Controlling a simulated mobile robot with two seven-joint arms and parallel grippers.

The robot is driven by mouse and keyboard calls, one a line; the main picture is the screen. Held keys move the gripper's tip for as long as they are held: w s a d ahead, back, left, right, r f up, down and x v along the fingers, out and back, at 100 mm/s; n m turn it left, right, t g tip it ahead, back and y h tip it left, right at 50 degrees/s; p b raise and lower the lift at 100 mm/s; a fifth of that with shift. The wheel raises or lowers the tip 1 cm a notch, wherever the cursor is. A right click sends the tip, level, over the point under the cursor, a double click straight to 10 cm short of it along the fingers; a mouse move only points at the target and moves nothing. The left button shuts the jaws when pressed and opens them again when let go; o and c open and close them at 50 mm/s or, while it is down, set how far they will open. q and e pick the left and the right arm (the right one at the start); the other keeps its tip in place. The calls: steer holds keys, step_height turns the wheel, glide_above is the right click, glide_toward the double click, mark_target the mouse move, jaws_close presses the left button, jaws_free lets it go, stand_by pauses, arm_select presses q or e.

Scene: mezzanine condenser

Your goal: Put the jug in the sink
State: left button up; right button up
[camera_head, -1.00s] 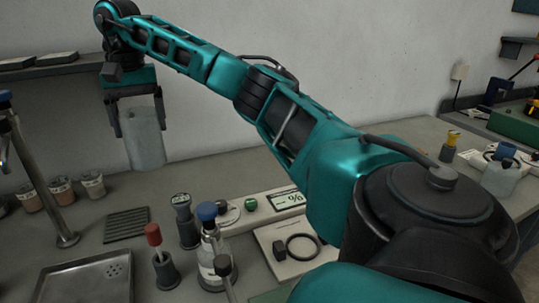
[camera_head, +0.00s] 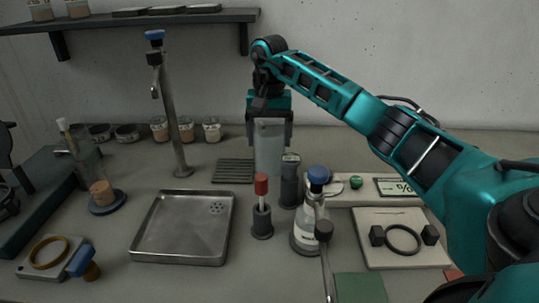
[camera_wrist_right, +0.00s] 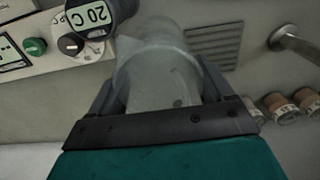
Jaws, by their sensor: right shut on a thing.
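The jug (camera_head: 268,158) is a pale grey, translucent vessel. My right gripper (camera_head: 269,132) is shut on its upper part and holds it upright at the back of the bench, right of the ribbed drain mat. I cannot tell if its base touches the bench. In the right wrist view the jug (camera_wrist_right: 160,72) sits between the two fingers. The sink (camera_head: 180,230) is a shallow square metal basin with drain holes, empty, in front and to the left of the jug. My left gripper is not in view.
A tall tap (camera_head: 170,110) with a blue top stands behind the sink. A red-topped tool in a holder (camera_head: 262,212), a dark cylinder (camera_head: 290,185) and a blue-capped bottle (camera_head: 305,235) stand between the jug and the bench front. The ribbed mat (camera_head: 232,171) lies left of the jug.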

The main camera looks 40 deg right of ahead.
steer(key=shift+f, duration=2.6)
steer(key=shift+f, duration=0.15)
steer(key=o, duration=1)
